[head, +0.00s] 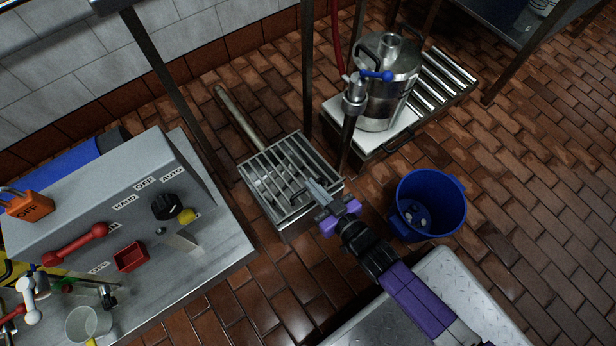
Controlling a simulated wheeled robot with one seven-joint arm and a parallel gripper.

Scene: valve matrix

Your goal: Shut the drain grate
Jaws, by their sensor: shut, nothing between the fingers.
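The drain grate (272,172) is a grey metal frame with parallel bars, on a box-like drain on the tiled floor in the middle of the head view. It looks about level, but I cannot tell whether it lies fully flat. My gripper (314,188) is shut and empty. Its fingers are over the right part of the grate, close to a small dark handle (296,192). I cannot tell whether they touch it.
A blue bucket (446,211) stands right of my gripper. A steel pot (387,88) on a low platform and a pipe with a blue-handled valve (372,76) stand behind. A control panel (127,205) is at left. Thin posts rise near the grate.

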